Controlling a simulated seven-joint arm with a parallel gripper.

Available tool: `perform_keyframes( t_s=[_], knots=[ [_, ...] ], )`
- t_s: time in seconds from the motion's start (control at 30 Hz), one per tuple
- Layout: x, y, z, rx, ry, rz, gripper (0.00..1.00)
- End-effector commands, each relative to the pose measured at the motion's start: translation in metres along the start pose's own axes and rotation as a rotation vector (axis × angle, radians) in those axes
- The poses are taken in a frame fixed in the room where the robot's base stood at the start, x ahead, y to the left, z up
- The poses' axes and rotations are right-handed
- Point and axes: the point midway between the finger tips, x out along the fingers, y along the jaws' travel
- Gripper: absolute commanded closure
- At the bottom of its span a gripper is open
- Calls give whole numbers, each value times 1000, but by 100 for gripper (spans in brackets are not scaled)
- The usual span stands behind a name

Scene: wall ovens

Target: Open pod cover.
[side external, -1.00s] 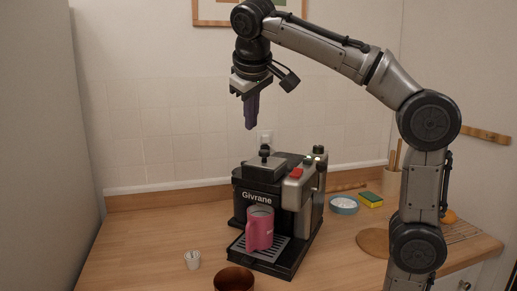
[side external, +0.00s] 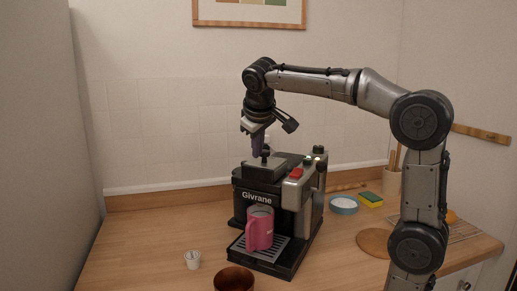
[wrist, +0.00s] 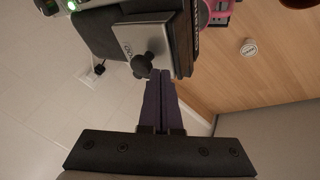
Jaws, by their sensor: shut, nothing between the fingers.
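The black coffee machine (side external: 260,196) marked Givrane stands on the wooden counter. Its pod cover (side external: 263,170), a grey lid with a black knob (side external: 265,153), looks closed on top. In the wrist view the cover (wrist: 128,38) is a silver plate and the knob (wrist: 142,64) is a dark lobed grip. My gripper (side external: 256,153) is shut and empty, pointing down just above and behind the cover beside the knob. In the wrist view its purple fingers (wrist: 160,75) lie together, their tips close to the knob. I cannot tell whether they touch it.
A pink mug (side external: 259,229) stands on the machine's drip tray (side external: 270,249). A blue-rimmed bowl (side external: 344,205) and a sponge (side external: 370,199) lie to the right. The counter's left is clear.

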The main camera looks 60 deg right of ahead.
Motion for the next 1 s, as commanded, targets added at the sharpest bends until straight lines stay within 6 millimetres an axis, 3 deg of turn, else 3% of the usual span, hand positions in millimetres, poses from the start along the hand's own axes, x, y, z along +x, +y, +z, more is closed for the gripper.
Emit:
perform_keyframes(
  t_s=[0.47,0.8,1.0],
  knots=[
    [4,6,0,0,-1,1,100],
    [31,54,-8,4,-4,3,100],
    [39,68,-10,0,-1,1,100]
  ],
)
